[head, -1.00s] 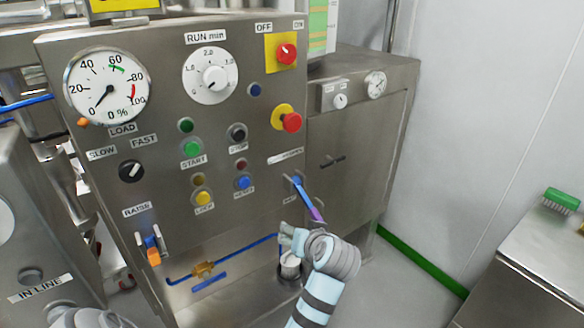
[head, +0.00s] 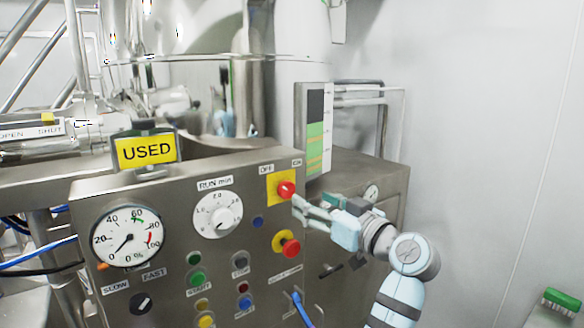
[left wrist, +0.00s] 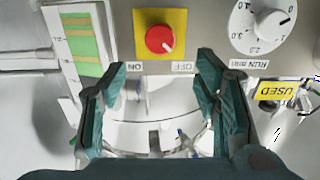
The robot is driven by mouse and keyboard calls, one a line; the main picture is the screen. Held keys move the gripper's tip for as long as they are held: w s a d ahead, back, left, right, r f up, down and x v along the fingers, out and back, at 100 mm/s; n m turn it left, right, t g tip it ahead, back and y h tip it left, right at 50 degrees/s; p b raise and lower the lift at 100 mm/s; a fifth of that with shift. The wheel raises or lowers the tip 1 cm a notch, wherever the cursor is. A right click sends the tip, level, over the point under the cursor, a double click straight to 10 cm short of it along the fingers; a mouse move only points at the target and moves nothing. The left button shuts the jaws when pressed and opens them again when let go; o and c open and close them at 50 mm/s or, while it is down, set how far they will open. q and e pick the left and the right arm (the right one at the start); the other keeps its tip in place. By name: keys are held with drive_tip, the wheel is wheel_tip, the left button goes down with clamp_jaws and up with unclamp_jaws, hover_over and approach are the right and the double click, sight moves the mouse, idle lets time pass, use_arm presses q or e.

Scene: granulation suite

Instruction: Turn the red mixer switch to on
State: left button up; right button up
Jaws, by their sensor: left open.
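The red mixer switch (head: 286,189) is a round red knob on a yellow square plate (head: 272,183) at the upper right of the steel control panel. OFF is labelled above left of it and ON above right. In the left wrist view the picture is turned over. There the red knob (left wrist: 160,40) shows a white mark on the side towards the OFF label (left wrist: 182,66). My left gripper (head: 303,209) is open and empty, just right of and below the knob in the head view. In the left wrist view the open fingers (left wrist: 162,72) stand apart, either side of the knob's line, not visibly touching it. My right gripper is not in view.
A red button on a yellow ring (head: 286,244) sits below the switch. The RUN min dial (head: 217,214) is to its left. A yellow USED sign (head: 145,151) stands on the panel top. A striped chart board (head: 316,130) rises behind the gripper.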

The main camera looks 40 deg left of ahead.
sight(289, 192)
use_arm(q)
drive_tip(key=x, duration=0.3)
drive_tip(key=p+x, duration=0.1)
drive_tip(key=x, duration=0.4)
drive_tip(key=shift+w+a+f+p, duration=0.1)
drive_tip(key=shift+a+f+p, duration=0.2)
drive_tip(key=shift+a+f, duration=0.05)
drive_tip(key=shift+w+a, duration=0.15)
drive_tip(key=shift+a, duration=0.2)
drive_tip(key=shift+d, duration=0.1)
drive_tip(key=shift+d, duration=0.1)
drive_tip(key=c, duration=1.1)
drive_tip(key=shift+c, duration=0.2)
